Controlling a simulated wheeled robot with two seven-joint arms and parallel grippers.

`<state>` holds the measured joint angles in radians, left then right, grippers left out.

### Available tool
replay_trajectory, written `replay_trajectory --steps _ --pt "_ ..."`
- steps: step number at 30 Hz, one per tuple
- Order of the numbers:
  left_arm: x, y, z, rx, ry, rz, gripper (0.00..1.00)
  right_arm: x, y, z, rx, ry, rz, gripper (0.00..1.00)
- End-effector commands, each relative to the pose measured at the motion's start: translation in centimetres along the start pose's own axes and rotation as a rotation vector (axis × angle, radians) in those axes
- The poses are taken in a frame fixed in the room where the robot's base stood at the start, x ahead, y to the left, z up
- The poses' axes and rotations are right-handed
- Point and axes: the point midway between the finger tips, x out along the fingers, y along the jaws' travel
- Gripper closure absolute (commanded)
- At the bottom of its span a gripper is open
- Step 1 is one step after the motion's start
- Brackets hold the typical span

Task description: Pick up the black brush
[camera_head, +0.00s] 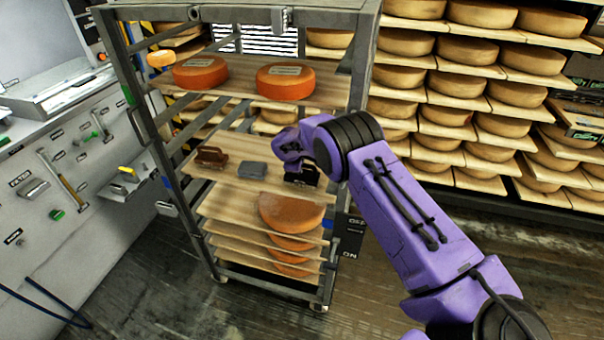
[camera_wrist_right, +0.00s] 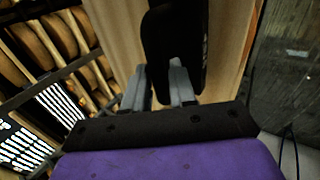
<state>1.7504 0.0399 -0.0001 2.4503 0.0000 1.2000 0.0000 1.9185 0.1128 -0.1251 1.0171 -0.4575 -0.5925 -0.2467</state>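The black brush (camera_head: 302,177) sits at the right end of the rack's middle wooden shelf. My right gripper (camera_head: 293,157), on the purple arm, is over it, and the arm hides part of that spot. In the right wrist view the black brush (camera_wrist_right: 178,45) stretches from the top edge down to the two grey fingers (camera_wrist_right: 160,88). The fingers are apart, with a black part of the brush between them and more of it behind the right finger. I cannot tell whether they press on it. My left gripper is not in view.
On the same shelf (camera_head: 232,185) are a brown brush (camera_head: 211,156) and a grey block (camera_head: 252,170). Orange cheese wheels sit on the shelf above (camera_head: 285,82) and below (camera_head: 291,211). Metal rack posts (camera_head: 357,100) stand close to my arm. Cheese-filled shelving (camera_head: 470,90) is at the right.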

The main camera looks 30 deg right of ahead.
Motion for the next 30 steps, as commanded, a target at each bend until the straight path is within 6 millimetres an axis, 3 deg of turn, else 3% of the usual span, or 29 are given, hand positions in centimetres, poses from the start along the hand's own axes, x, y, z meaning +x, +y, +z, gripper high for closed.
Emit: replay_trajectory --steps 7,8,10,23,30 --pt "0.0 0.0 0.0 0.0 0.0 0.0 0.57 0.6 0.0 0.1 0.0 -0.001 0.0 0.74" --pt "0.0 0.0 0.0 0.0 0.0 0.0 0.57 0.6 0.0 0.1 0.0 -0.001 0.0 0.78" --pt "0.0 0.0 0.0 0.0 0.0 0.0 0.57 0.6 -0.1 0.1 0.0 -0.001 0.0 1.0" --pt "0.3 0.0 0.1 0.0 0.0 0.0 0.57 0.2 0.2 0.0 0.001 0.0 0.002 1.0" --pt "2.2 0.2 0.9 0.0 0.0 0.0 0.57 -2.4 1.7 -0.1 0.0 0.002 0.002 1.0"
